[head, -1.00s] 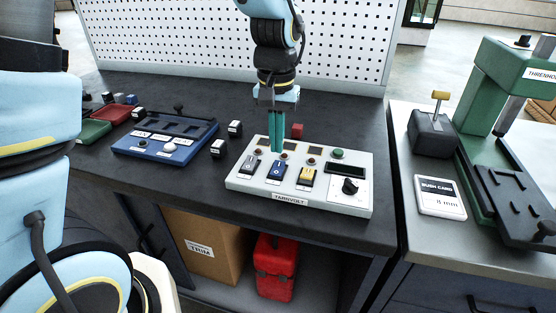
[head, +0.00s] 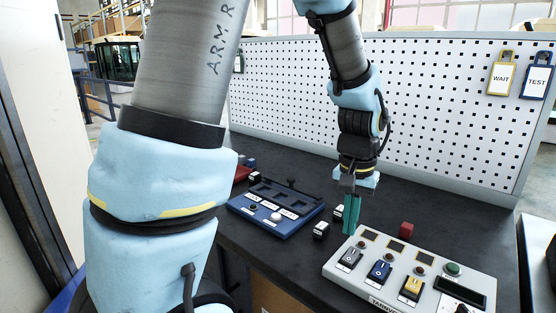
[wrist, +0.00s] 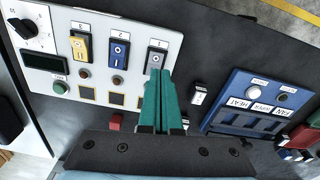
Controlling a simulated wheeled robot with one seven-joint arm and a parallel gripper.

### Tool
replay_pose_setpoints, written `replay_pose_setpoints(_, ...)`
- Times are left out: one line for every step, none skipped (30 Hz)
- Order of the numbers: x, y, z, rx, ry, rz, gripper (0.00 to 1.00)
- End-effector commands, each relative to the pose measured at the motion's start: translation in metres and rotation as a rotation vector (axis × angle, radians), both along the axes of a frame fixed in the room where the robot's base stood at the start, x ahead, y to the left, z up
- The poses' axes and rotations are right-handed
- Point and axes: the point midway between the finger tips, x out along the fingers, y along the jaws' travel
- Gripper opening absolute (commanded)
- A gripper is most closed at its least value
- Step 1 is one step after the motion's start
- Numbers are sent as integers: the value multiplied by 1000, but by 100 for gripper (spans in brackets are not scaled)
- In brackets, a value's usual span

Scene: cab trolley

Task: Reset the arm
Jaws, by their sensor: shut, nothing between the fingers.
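My gripper (head: 352,214) has teal fingers pressed together, with nothing between them. In the head view it points down at the back left corner of the white Tarnvolt panel (head: 470,284). The panel carries a grey switch (head: 350,258), a blue switch (head: 379,271), a yellow switch (head: 412,287) and a green button (head: 453,269). In the wrist view the fingers (wrist: 162,90) reach towards the grey switch (wrist: 156,56); whether they touch anything I cannot tell. My arm fills the left and upper middle of the head view.
A blue tray panel (head: 276,207) lies left of the gripper, with small white-topped blocks (head: 321,230) between. A red block (head: 406,230) stands behind the white panel.

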Motion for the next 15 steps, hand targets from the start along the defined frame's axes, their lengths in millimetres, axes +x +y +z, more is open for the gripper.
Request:
replay_pose_setpoints(13, 29, 1, -7, -9, 65, 0)
replay_pose_setpoints(18, 46, 2, -11, -14, 98, 0)
replay_pose_setpoints(25, 67, 2, -17, -23, 143, 0)
replay_pose_setpoints(28, 83, 2, -20, -29, 174, 0)
replay_pose_setpoints(31, 99, 2, -23, -35, 206, 0)
replay_pose_setpoints(33, 120, 2, -27, -43, 249, 0)
replay_pose_setpoints(34, 135, 2, -29, -51, 280, 0)
replay_pose_setpoints(34, 149, 2, -30, -56, 311, 0)
replay_pose_setpoints(33, 167, 1, -33, -65, 347, 0)
replay_pose_setpoints(33, 179, 1, -35, -71, 372, 0)
replay_pose_setpoints(31, 190, 1, -35, -76, 397, 0)
replay_pose_setpoints(29, 202, 1, -37, -84, 425, 0)
replay_pose_setpoints(27, 211, 0, -36, -88, 443, 0)
replay_pose_setpoints(26, 217, 0, -37, -92, 458, 0)
replay_pose_setpoints(24, 225, 0, -37, -97, 476, 0)
